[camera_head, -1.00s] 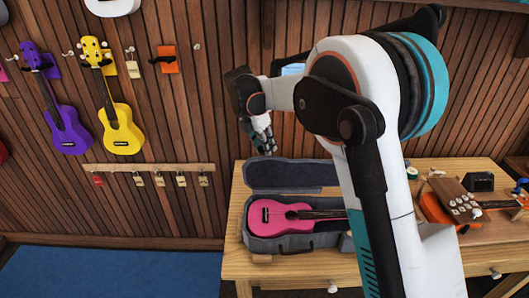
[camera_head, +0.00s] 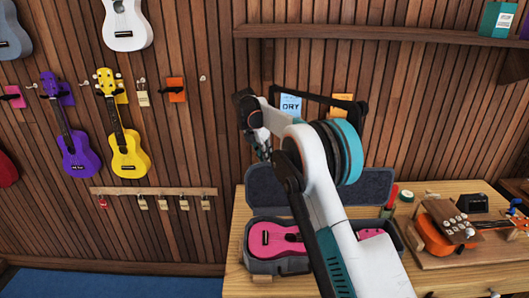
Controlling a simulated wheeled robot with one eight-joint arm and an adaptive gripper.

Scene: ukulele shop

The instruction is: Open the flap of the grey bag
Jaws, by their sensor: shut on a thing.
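No grey bag is plain to see. A grey case (camera_head: 283,266) stands on the wooden table with its lid (camera_head: 378,190) raised at the back. A pink ukulele (camera_head: 275,240) lies in it, partly covered by my arm. My gripper (camera_head: 265,153) is up in front of the wooden wall, just above the left end of the lid in the picture. It looks apart from the case. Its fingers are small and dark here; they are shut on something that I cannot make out.
An orange ukulele (camera_head: 432,236) lies on the table at right, with small tools around it. A long shelf (camera_head: 390,35) crosses the wall above my arm. Ukuleles, such as a yellow one (camera_head: 129,158), hang at left. Blue floor (camera_head: 110,285) shows at lower left.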

